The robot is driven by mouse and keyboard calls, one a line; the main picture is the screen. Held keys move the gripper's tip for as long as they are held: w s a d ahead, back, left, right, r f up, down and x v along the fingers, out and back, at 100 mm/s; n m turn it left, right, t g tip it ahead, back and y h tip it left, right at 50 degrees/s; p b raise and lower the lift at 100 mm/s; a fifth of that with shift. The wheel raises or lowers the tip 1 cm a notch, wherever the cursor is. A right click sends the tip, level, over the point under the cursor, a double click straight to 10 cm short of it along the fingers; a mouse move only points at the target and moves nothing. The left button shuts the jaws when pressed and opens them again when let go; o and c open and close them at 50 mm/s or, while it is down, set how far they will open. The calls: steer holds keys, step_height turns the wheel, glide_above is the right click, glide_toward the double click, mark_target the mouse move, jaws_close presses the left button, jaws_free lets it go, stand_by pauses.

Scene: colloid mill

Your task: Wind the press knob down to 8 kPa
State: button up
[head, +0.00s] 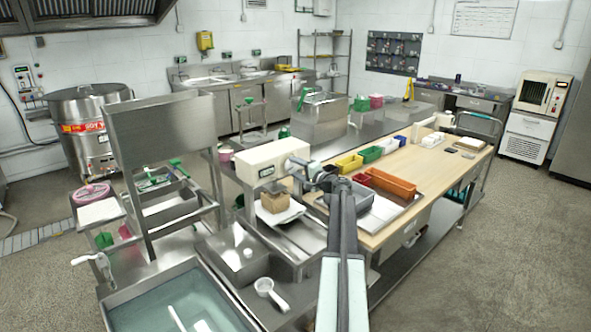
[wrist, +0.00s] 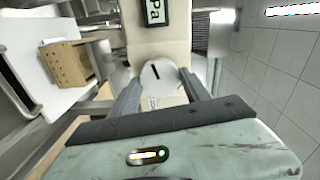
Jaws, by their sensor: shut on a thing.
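The wrist view shows the housing (wrist: 158,45) and part of the display (wrist: 153,12), where only "Pa" shows. The press knob (wrist: 158,72) is a round grey disc with a black pointer line, slightly tilted. My gripper (wrist: 160,80) is shut on the knob, one finger on each side. In the head view my gripper (head: 318,177) is at the housing's right end, and the knob is mostly hidden there.
A wooden box with holes (head: 277,208) stands under the press; it also shows in the wrist view (wrist: 67,65). Coloured bins, including an orange one (head: 391,183), lie to the right on the wooden bench (head: 440,165). A water-filled sink (head: 160,305) is at front left.

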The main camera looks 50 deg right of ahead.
steer(key=m, duration=0.4)
steer(key=shift+m+y, duration=0.3)
steer(key=shift+m, duration=2)
steer(key=shift+f, duration=0.1)
steer(key=o, duration=1.4)
steer(key=shift+d, duration=0.1)
steer(key=shift+s, duration=0.15)
steer(key=s, duration=0.7)
steer(key=shift+s+a+r, duration=0.2)
steer(key=shift+s, duration=0.1)
